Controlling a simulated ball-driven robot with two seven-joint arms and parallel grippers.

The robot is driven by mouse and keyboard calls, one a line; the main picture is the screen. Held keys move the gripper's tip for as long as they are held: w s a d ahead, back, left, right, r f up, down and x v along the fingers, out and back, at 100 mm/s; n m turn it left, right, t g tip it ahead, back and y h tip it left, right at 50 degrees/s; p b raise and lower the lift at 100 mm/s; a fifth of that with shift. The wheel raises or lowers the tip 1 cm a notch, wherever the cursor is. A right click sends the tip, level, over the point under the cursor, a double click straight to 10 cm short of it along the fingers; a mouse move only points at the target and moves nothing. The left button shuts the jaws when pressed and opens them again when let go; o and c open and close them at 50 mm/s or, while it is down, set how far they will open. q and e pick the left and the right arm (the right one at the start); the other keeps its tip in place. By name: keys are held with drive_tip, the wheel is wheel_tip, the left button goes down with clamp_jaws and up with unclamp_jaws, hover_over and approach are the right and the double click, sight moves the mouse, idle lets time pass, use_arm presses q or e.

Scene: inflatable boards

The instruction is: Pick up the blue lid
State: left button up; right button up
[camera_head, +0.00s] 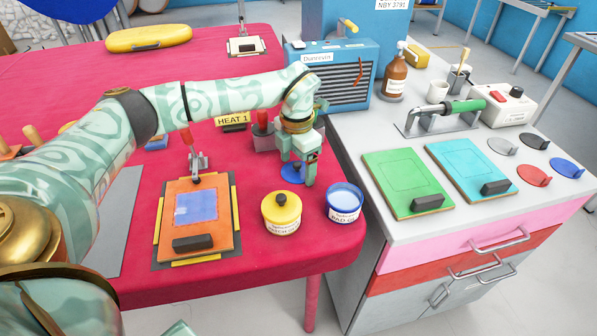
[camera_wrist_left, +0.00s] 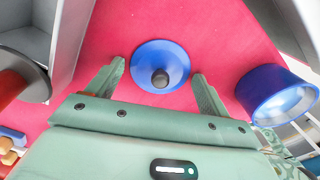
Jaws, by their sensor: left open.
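The blue lid (camera_wrist_left: 146,61) lies on the red table, a round disc with a dark knob in its middle. In the head view the blue lid (camera_head: 291,174) is partly covered by my left gripper (camera_head: 296,180). In the left wrist view my left gripper (camera_wrist_left: 158,78) is open, its two fingers on either side of the lid with nothing held. A blue jar (camera_head: 344,203) without a lid stands to the right of the gripper, and the blue jar (camera_wrist_left: 276,95) also shows at the right in the wrist view. My right gripper is not in view.
A jar with a yellow lid (camera_head: 281,208) stands close in front of the blue lid. An orange board (camera_head: 212,238) lies to the left. The grey cabinet (camera_head: 400,240) with green and cyan boards stands right of the table. A blue heater box (camera_head: 345,75) stands behind.

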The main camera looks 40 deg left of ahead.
use_arm(q)
drive_tip(key=shift+s+r, duration=0.1)
drive_tip(key=c, duration=1.7)
clamp_jaws()
